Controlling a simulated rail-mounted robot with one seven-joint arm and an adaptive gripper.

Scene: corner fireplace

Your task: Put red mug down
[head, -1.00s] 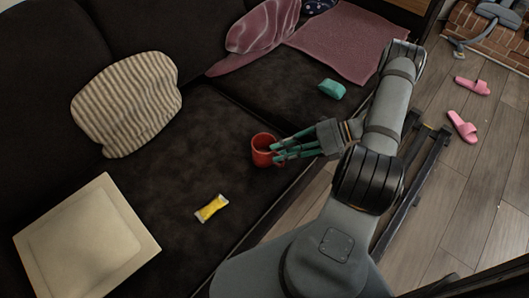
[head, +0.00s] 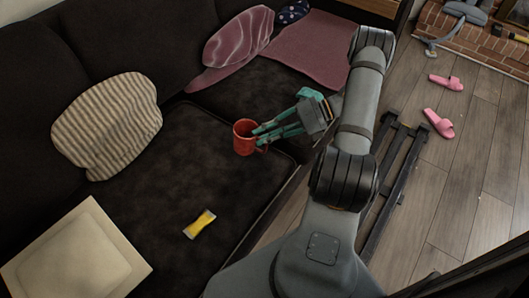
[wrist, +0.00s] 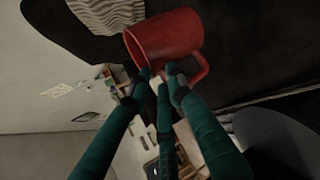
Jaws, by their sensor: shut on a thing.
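The red mug (head: 244,138) is at my gripper's fingertips, over the dark sofa seat in the head view, and looks roughly upright. My gripper (head: 262,136), with teal fingers, reaches it from the right and is shut on its handle side. In the wrist view the mug (wrist: 160,42) fills the top middle, with its handle at the fingertips (wrist: 160,88). The mug appears held above the seat, but the gap under it is hard to judge.
A yellow packet (head: 200,224) lies on the dark seat (head: 165,195). A striped cushion (head: 107,125) and a cream square cushion (head: 75,255) are at left. A pink cushion (head: 237,45) and pink cloth (head: 315,48) lie behind. Bare seat surrounds the packet.

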